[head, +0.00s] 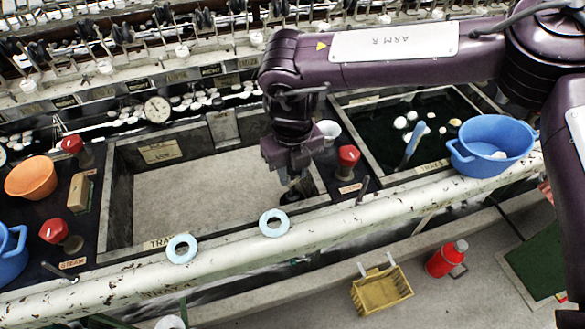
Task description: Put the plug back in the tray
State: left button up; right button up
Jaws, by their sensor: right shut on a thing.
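The empty grey basin labelled as a tray (125,225) lies in the middle of the head view, with a bare pale floor. My right gripper (294,185) points down over the right end of this tray, near its front right corner. It is shut on a small dark thing, which I take to be the plug; the jaws mostly hide it. I cannot tell whether it touches the tray floor. My left gripper is not in view.
A white pipe rail (345,218) runs along the front, with two pale blue rings (181,248) on it. Red-topped valves (348,156) stand beside the tray. A dark water basin (375,110) and a blue tub (490,145) are at right. An orange bowl (31,177) is at left.

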jog(key=shift+f, duration=0.15)
dwell(0.3)
jog(key=shift+f+b, duration=0.4)
jog(key=shift+f, duration=0.15)
jog(key=shift+f+b, duration=0.4)
jog(key=shift+f, duration=0.3)
dwell(0.5)
jog(key=o, duration=1)
jog(key=shift+c, duration=0.2)
jog(key=shift+r, duration=0.1)
notch_tip(320, 180, up, 8)
jog(key=shift+f+b, duration=0.15)
jog(key=shift+b, duration=0.15)
jog(key=shift+f, duration=0.1)
